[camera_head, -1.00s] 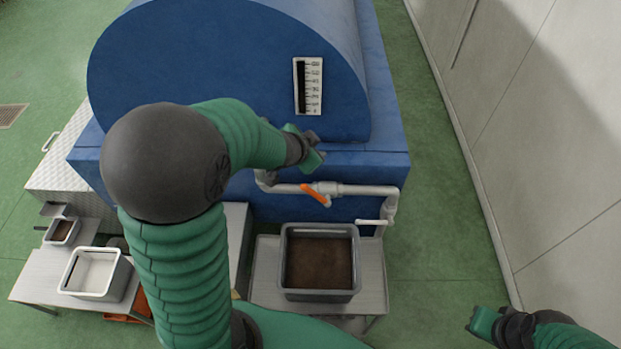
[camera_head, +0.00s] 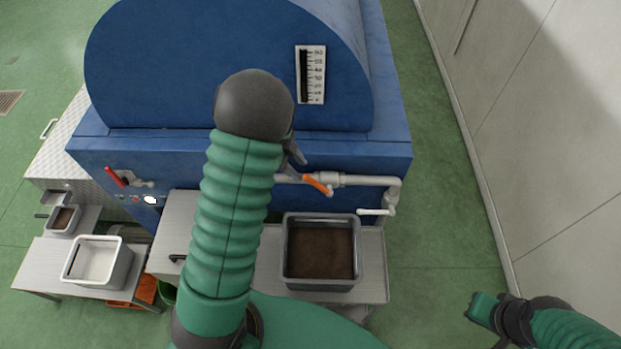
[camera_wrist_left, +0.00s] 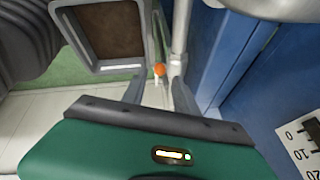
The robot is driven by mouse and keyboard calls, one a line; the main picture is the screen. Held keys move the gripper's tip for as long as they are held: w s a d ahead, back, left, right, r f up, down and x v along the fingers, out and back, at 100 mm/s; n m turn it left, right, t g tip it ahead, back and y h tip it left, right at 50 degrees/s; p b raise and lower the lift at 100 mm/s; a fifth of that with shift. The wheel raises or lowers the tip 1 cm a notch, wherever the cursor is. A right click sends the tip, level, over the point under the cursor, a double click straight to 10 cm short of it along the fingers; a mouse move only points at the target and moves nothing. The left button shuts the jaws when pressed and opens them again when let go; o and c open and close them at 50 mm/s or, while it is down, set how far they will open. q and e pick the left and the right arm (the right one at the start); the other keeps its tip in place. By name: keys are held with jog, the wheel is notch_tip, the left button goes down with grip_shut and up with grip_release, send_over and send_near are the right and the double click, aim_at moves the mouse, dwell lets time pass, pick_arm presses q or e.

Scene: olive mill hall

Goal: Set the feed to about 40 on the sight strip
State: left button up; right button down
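The sight strip (camera_head: 311,75) is a white scale with a dark column on the blue machine; the level is too small to read. Its low end, with 0, 10 and 20, shows in the left wrist view (camera_wrist_left: 302,148). The orange valve handle (camera_head: 318,185) sits slanted on the pale pipe below. My left gripper (camera_head: 297,155) is just above and left of the handle, partly hidden by my arm. In the left wrist view its fingers are apart, with the orange handle (camera_wrist_left: 159,71) seen beyond the gap; contact is not visible. My right gripper (camera_head: 480,308) is far from the valve.
A red lever (camera_head: 115,177) is on the machine at left. Green floor is clear at right.

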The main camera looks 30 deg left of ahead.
aim_at(312, 181)
pick_arm(q)
jog(key=x, duration=0.4)
jog(key=shift+w+a+f, duration=0.25)
jog(key=shift+f, duration=0.2)
jog(key=d+f, duration=0.1)
jog(key=d+f+p, duration=0.1)
jog(key=shift+w+f, duration=0.3)
jog(key=shift+f, duration=0.05)
jog(key=shift+d, duration=0.5)
jog(key=shift+w+a+f, duration=0.1)
jog(key=shift+a, duration=0.15)
jog(key=c, duration=0.4)
jog(key=shift+a, duration=0.35)
grip_shut()
jog(key=shift+w+d, duration=0.1)
jog(key=shift+d, duration=0.15)
pick_arm(e)
jog(key=shift+w+d+r, duration=0.1)
jog(key=shift+d+r, duration=0.15)
jog(key=shift+r, duration=0.2)
pick_arm(q)
jog(key=shift+a, duration=0.15)
pick_arm(e)
jog(key=shift+a, duration=0.2)
